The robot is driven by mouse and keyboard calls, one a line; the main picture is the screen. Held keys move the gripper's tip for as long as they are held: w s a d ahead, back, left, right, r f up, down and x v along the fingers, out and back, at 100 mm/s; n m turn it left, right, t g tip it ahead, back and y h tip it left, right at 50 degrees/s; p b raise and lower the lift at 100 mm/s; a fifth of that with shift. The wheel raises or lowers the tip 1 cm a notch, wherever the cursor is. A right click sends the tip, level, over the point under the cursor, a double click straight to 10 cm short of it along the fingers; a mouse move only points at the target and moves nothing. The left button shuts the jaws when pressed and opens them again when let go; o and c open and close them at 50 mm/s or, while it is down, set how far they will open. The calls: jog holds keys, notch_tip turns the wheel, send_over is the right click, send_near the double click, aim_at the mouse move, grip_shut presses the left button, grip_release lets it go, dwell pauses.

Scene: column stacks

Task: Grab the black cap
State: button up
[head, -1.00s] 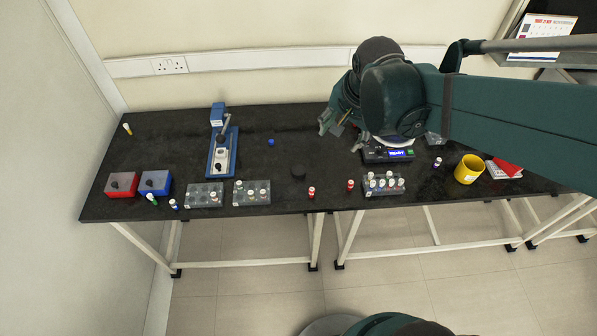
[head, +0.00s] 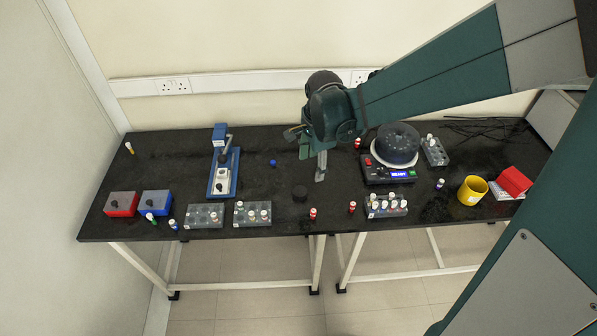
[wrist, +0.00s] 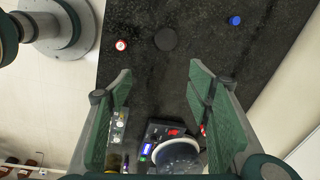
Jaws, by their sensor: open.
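The black cap (head: 299,193) is a small dark disc lying on the black bench top, near the middle of the bench. It also shows in the wrist view (wrist: 166,39), beyond my fingertips. My gripper (head: 309,165) hangs above the bench, just behind and a little right of the cap in the head view. In the wrist view my gripper (wrist: 160,78) has its two green fingers spread wide with nothing between them. The cap is apart from both fingers.
A red-capped vial (head: 313,213) stands close to the cap. A blue cap (head: 272,162) lies behind it to the left. A vial rack (head: 252,214) is at front left. A machine with a round dark top (head: 398,145) stands right of my gripper. Bench around the cap is clear.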

aim_at(300, 191)
jog(key=w+a+f+m, duration=0.1)
jog(key=f, duration=0.2)
jog(key=a+f+m+g, duration=0.1)
jog(key=f, duration=0.2)
jog(key=w+a+f+m, duration=0.1)
jog(key=a+f, duration=0.1)
jog(key=f, duration=0.1)
jog(key=shift+w+m, duration=0.3)
jog(key=shift+f, duration=0.1)
jog(key=shift+f+b, duration=0.4)
jog(key=shift+f, duration=0.8)
jog(key=shift+f, duration=0.1)
jog(key=shift+f+b, duration=0.45)
jog(key=shift+f, duration=2.05)
jog(key=shift+c, duration=0.7)
jog(key=c, duration=0.6)
